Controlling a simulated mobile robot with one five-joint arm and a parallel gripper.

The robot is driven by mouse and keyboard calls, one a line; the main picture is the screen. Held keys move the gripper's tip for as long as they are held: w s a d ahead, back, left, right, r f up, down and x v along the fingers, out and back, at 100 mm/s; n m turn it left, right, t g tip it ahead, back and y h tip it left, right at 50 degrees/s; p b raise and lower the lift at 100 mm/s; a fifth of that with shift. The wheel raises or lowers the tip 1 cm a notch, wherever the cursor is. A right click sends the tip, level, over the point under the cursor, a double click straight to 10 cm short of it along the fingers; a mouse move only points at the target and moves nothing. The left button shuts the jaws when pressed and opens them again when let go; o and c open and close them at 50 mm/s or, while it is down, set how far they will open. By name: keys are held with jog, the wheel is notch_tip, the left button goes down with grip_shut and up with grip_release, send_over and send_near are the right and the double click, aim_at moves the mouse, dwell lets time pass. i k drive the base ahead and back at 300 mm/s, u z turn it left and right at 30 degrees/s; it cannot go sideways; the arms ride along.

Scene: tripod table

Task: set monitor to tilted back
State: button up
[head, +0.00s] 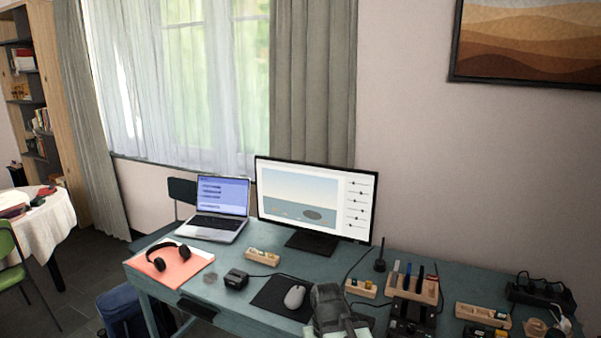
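The monitor (315,199) stands on the blue-green desk (450,277), against the wall side. Its screen is lit, with a picture at left and slider controls at right. It looks near upright; its exact tilt is hard to tell from here. Its dark base (312,242) rests on the desk. A dark grey shape at the bottom edge, right of the mouse, may be my folded arm and gripper (333,307). It is in front of the monitor and well apart from it. I cannot make out its fingers.
An open laptop (216,207) stands left of the monitor. Headphones (166,256) lie on an orange folder (190,266). A mouse (294,297) sits on a black pad (272,299). Wooden organizers (425,290) and a power strip (541,294) crowd the right side.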

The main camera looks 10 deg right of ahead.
aim_at(336, 202)
jog(key=u, duration=3.2)
jog(key=k, duration=0.5)
jog(key=z, duration=2.2)
jog(key=i, duration=1)
jog(key=z, duration=0.05)
